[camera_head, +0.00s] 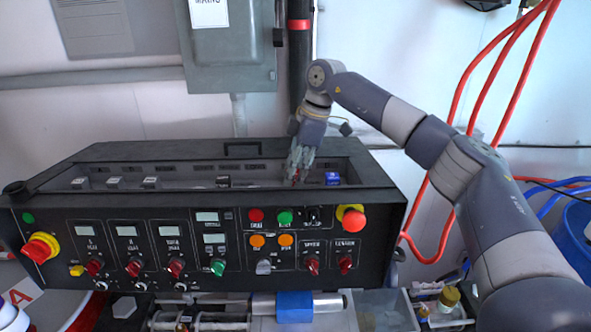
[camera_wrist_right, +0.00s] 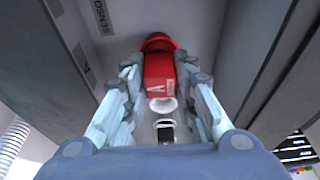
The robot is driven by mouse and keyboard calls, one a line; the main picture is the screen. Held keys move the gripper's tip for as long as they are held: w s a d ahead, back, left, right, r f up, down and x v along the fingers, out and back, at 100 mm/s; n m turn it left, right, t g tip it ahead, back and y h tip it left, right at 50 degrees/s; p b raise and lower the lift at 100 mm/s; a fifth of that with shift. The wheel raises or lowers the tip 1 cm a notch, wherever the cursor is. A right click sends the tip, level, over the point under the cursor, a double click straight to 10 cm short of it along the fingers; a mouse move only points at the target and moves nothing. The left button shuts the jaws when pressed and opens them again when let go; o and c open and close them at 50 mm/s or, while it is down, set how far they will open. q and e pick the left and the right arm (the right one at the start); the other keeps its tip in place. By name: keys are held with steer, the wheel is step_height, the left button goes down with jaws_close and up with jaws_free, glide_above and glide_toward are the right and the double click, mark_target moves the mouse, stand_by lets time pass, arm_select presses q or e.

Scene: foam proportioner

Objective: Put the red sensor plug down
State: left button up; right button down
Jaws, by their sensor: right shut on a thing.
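The red sensor plug (camera_wrist_right: 158,72), marked with a white letter A, is between the fingers of my right gripper (camera_wrist_right: 157,80) in the wrist view. The fingers are shut on its sides. In the head view my right gripper (camera_head: 299,172) points down into the long recess on top of the black console (camera_head: 90,205), towards its right end. Only a small bit of red shows at the fingertips there. A white round piece sits just below the plug in the wrist view. I cannot tell whether the plug touches the recess floor. My left gripper is not in view.
The recess walls (camera_wrist_right: 225,50) rise close on both sides. A grey cabinet (camera_head: 232,60) and a black vertical pipe (camera_head: 299,50) are behind. Red hoses (camera_head: 475,75) hang at right.

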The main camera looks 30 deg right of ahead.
steer(key=shift+f, duration=0.3)
steer(key=shift+d, duration=0.1)
steer(key=shift+f, duration=0.2)
steer(key=c, duration=1.3)
jaws_free()
steer(key=b+v, duration=0.3)
steer(key=v, duration=0.9)
steer(key=shift+r, duration=0.2)
